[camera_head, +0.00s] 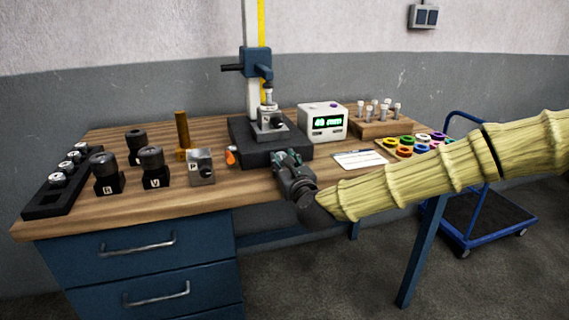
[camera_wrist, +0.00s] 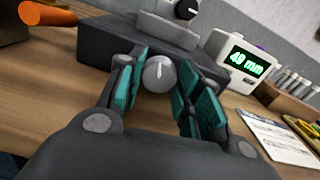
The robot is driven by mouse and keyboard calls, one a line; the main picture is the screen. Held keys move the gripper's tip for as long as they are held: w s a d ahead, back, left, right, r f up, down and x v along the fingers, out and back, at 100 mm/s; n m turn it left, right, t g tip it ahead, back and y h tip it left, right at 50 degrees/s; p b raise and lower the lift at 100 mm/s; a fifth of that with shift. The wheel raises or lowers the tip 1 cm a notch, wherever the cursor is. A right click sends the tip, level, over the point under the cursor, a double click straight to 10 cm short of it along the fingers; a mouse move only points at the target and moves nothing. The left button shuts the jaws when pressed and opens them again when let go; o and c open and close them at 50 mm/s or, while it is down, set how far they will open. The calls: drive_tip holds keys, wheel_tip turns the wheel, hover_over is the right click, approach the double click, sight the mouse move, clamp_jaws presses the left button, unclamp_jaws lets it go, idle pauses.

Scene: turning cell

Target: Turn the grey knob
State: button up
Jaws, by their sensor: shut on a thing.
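The grey knob (camera_wrist: 158,76) is round with a pale pointer line that stands nearly upright. It sits on the front face of a dark block (camera_wrist: 105,42), which also shows in the head view (camera_head: 245,148). My gripper (camera_wrist: 157,82) has its teal-padded fingers on either side of the knob, shut on it. In the head view my gripper (camera_head: 290,160) is at the front of the dark block and hides the knob.
A stand with a blue head (camera_head: 257,64) rises behind. An orange-handled thing (camera_wrist: 45,14) lies to the left. A white card (camera_head: 360,159), coloured rings (camera_head: 405,147) and several dark holders (camera_head: 104,175) also occupy the bench.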

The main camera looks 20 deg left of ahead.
drive_tip(key=shift+n, duration=1.2)
drive_tip(key=o, duration=1)
drive_tip(key=v, duration=1.2)
